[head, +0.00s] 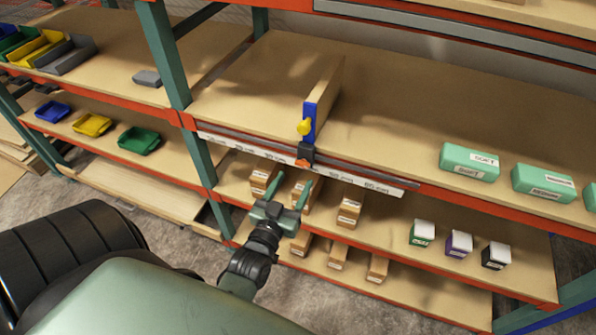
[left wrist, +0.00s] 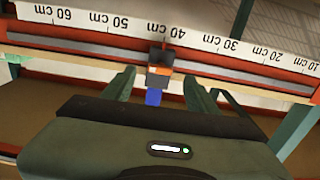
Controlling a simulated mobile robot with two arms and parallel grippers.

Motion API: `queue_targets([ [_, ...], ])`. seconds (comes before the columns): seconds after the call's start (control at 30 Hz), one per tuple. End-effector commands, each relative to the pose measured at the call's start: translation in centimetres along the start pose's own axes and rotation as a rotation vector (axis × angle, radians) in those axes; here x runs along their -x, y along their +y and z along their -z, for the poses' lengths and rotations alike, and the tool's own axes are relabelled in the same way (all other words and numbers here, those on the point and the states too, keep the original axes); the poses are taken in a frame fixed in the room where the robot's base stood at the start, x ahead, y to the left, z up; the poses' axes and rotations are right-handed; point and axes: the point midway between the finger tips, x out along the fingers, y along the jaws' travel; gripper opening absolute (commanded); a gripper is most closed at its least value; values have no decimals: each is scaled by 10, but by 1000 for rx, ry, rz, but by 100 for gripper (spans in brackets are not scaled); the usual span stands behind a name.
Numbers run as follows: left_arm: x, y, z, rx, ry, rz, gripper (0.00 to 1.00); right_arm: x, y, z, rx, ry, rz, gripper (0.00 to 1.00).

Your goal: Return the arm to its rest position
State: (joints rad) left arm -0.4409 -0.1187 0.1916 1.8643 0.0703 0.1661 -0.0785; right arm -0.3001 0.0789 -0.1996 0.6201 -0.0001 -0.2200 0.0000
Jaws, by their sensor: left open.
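My left gripper (head: 289,184) is open in the head view, in front of the shelf rack and below the ruler strip. I cannot tell any contact. My right gripper is not in view.
The ruler strip (head: 300,164) runs along the shelf's front edge. Small cartons (head: 348,211) stand on the shelf behind and beside my gripper. Green boxes (head: 469,162) stand on the upper shelf at right. Coloured bins (head: 92,124) are at left. Bare floor shows in front.

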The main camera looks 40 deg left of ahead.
Motion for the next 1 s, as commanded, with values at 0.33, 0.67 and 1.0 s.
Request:
queue_targets([
  [0.33, 23, 0, 0, 1, 1, -1, 58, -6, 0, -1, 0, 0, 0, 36],
  [0.67, 22, 0, 0, 1, 0, -1, 58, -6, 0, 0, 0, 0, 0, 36],
  [1.0, 28, 22, -79, 1, -157, -55, 58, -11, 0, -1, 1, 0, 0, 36],
])
